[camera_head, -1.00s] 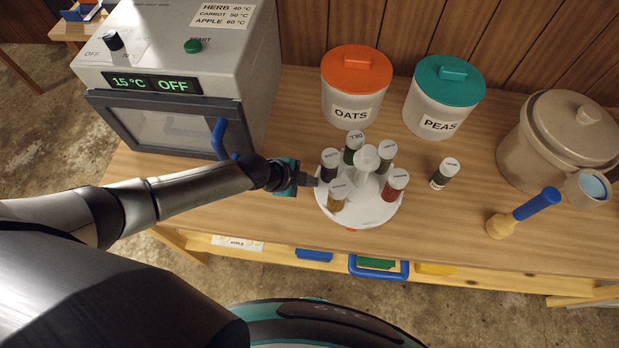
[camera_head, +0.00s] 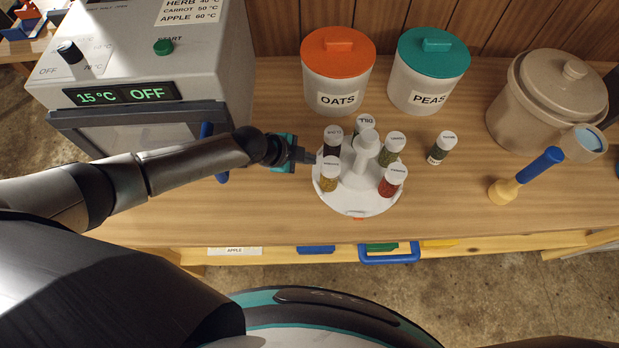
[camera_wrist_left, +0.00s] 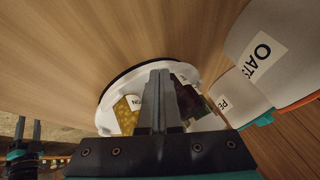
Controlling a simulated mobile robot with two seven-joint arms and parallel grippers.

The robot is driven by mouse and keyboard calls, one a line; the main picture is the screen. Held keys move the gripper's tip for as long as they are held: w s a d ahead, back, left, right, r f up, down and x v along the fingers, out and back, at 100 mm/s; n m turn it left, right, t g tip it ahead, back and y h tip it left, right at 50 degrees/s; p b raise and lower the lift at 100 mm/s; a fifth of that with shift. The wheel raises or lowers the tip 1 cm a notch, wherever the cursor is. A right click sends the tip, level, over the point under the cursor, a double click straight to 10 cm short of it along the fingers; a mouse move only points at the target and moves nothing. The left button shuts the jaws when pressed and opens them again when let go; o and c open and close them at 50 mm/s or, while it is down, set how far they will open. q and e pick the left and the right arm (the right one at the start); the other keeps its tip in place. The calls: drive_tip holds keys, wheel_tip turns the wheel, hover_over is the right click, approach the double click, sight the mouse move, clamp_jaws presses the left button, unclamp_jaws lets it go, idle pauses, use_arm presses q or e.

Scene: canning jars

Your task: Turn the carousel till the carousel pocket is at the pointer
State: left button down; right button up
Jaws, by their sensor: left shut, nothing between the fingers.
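The white carousel (camera_head: 357,203) stands on the table with several white-lidded jars around its central knob (camera_head: 366,137). A yellow jar (camera_head: 329,180) is at its front left, a red jar (camera_head: 390,187) at its front right, and a dark jar (camera_head: 333,147) at its left. The jar-free stretch of rim lies between yellow and red. The orange pointer (camera_head: 358,218) shows at the front edge, below this stretch; I cannot tell exact alignment. My left gripper (camera_head: 308,156) is shut and empty beside the dark jar. In the left wrist view its fingers (camera_wrist_left: 157,92) overlap the carousel; contact is unclear.
A loose jar (camera_head: 439,150) stands right of the carousel. The oats canister (camera_head: 336,85) and peas canister (camera_head: 425,85) are behind. The dryer-like machine (camera_head: 150,75) is at left. A blue-handled tool (camera_head: 525,178) and beige pot (camera_head: 545,105) are at right. Table front right is clear.

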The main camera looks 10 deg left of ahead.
use_arm(q)
drive_tip(key=shift+r, duration=0.2)
wheel_tip(320, 180, up, 20)
drive_tip(key=p, duration=0.3)
drive_tip(key=shift+f, duration=0.15)
use_arm(e)
drive_tip(key=r, duration=0.3)
drive_tip(key=shift+a+r, duration=0.15)
drive_tip(key=shift+a, duration=0.25)
